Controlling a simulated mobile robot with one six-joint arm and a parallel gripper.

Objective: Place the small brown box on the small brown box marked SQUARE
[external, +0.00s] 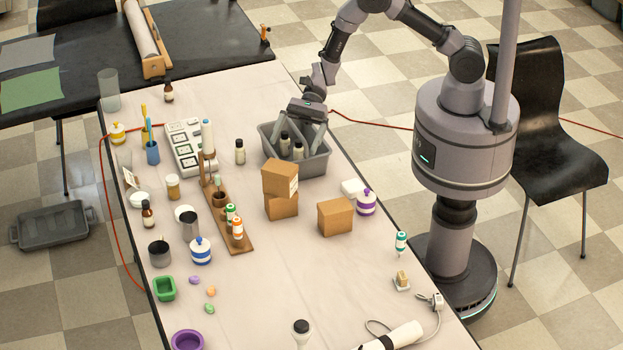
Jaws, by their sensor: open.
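Three small brown boxes stand on the table in the external view. One brown box (279,177) with a white label on its right side rests on a second brown box (282,206), slightly turned and offset to the left. A third brown box (335,217) stands alone to the right. I cannot read any SQUARE marking. My gripper (299,140) is open, fingers pointing down over the grey bin (312,167), behind the stacked boxes. It is apart from the boxes. Whether the fingers touch the bin or its bottles I cannot tell.
The bin holds dark-capped bottles (298,151). A wooden rack (237,238) with small bottles lies left of the stack. The table in front of the boxes (285,275) is clear.

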